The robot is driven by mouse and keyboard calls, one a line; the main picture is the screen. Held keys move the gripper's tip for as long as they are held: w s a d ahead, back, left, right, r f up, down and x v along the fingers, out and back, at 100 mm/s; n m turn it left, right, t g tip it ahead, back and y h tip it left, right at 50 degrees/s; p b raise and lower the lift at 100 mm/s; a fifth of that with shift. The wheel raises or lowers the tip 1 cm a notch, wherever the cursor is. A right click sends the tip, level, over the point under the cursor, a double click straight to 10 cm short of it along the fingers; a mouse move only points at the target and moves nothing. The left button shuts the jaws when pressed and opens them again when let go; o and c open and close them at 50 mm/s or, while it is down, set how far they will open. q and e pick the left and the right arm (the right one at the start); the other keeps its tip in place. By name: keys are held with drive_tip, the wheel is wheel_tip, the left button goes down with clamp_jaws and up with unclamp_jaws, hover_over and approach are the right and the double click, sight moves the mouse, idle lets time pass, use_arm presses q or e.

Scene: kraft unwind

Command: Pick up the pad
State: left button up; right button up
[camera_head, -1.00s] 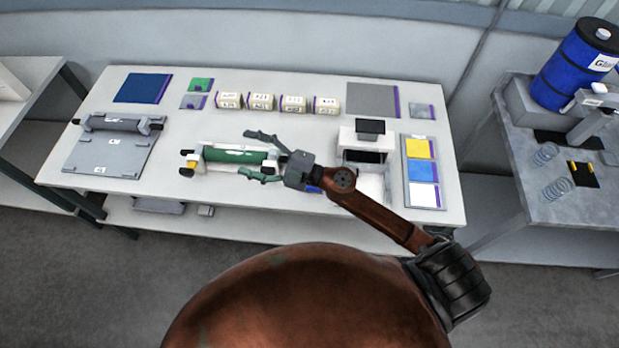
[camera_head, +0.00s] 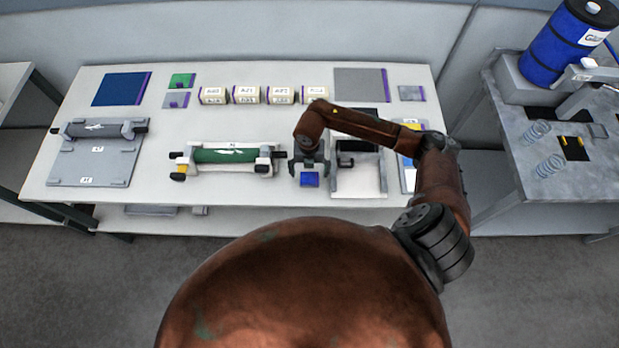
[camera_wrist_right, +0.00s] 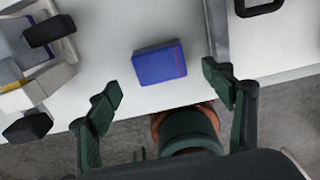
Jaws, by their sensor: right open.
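A small blue pad (camera_head: 310,180) lies on the white table near its front edge, between the green roller unit and the grey-white stand. It also shows whole in the right wrist view (camera_wrist_right: 159,63), with a thin reddish-purple line near one edge. My right gripper (camera_head: 309,168) points down just above the pad and is open and empty. In the right wrist view its green fingers (camera_wrist_right: 160,90) are spread wide, and the pad lies beyond the tips, roughly centred between them. My left gripper is not in view.
The green roller (camera_head: 225,156) in its cradle stands left of the gripper. A frame-like stand (camera_head: 358,182) is close on the right, partly behind my arm. Several small labelled boxes (camera_head: 246,95) stand behind. The table's front edge is close to the pad.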

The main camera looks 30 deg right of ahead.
sight(309, 177)
wheel_tip(309, 177, down, 5)
drive_tip(key=shift+w+d+f+p, duration=0.1)
drive_tip(key=shift+w+p, duration=0.05)
drive_tip(key=shift+p, duration=0.35)
drive_tip(key=shift+c, duration=0.3)
drive_tip(key=c, duration=1.3)
